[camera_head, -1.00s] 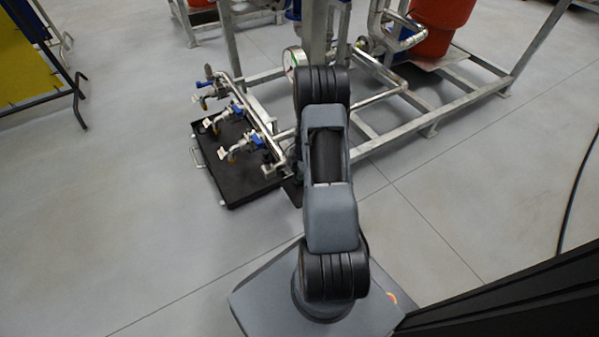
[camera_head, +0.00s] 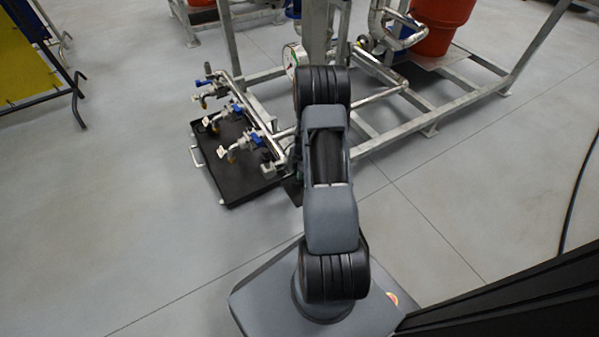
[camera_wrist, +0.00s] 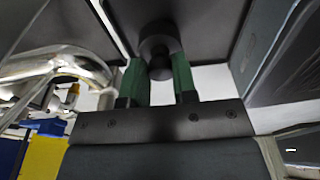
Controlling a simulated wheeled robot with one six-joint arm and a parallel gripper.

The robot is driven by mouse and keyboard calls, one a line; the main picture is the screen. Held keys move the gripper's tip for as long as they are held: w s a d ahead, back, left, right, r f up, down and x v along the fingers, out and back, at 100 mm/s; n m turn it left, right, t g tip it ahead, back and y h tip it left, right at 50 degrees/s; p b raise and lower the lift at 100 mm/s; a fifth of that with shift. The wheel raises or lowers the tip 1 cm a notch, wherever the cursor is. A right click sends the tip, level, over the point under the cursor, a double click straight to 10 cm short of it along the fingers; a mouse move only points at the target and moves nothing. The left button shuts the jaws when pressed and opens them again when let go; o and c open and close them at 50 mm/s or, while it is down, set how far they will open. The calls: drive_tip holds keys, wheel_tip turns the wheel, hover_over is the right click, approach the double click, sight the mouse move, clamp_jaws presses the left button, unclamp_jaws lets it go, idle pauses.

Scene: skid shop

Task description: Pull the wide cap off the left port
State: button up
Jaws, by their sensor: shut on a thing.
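In the wrist view my gripper (camera_wrist: 160,80) shows as two green fingers pointing up into the picture. They are shut on a dark, round, stepped cap (camera_wrist: 159,44), with one finger on each side of it. The cap lies against or just in front of a dark surface, and I cannot tell whether it is still seated on a port. The port itself is hidden behind the cap. In the head view my own arm covers the gripper and the cap.
A pipe rail with several blue-handled valves (camera_head: 238,108) stands over a black tray (camera_head: 226,183) left of my arm. A metal skid frame (camera_head: 425,105) lies behind, with an orange-red vessel (camera_head: 440,25). Bare floor lies left and right. Curved metal piping (camera_wrist: 65,62) is close left in the wrist view.

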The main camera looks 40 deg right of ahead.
idle(0.3)
drive_tip(key=o, duration=1.4)
drive_tip(key=shift+c, duration=0.2)
drive_tip(key=shift+r+p, duration=2.45)
drive_tip(key=shift+r, duration=1.5)
